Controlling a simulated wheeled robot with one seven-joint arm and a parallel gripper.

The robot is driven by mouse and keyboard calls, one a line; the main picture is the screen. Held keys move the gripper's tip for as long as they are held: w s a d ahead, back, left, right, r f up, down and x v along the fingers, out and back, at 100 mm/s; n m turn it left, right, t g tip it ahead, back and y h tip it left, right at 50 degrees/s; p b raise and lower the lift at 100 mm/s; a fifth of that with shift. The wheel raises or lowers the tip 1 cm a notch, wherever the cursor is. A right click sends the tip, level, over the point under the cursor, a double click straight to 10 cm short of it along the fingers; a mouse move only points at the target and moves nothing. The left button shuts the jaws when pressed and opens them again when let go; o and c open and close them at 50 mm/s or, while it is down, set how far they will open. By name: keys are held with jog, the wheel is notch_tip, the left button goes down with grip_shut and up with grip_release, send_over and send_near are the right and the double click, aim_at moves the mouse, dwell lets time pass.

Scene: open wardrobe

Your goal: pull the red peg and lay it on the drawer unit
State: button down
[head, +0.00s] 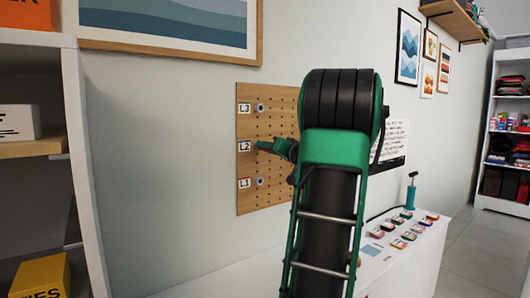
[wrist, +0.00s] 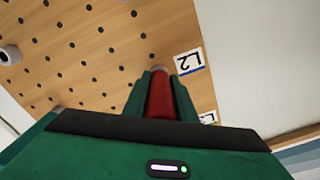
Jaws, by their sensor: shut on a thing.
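The red peg (wrist: 160,96) shows in the wrist view between the two green fingers of my gripper (wrist: 161,92). My gripper is shut on it. The peg's far end points at the wooden pegboard (wrist: 115,65), at a pale round fitting beside the L2 label (wrist: 189,62). I cannot tell how deep the peg sits there. The white-topped unit (head: 415,268), likely the drawer unit, stands at lower right, partly behind my arm.
Grey round fittings sit at L3 (head: 260,107) and L1 (head: 260,182). Several small coloured items (head: 400,243) and a teal pump (head: 411,192) occupy the unit's top. An open white shelf (head: 80,150) stands at left. A framed picture (head: 170,25) hangs above the board.

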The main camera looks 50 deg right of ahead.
jog(key=shift+v, duration=1.3)
dwell(1.1)
jog(key=shift+v, duration=1.95)
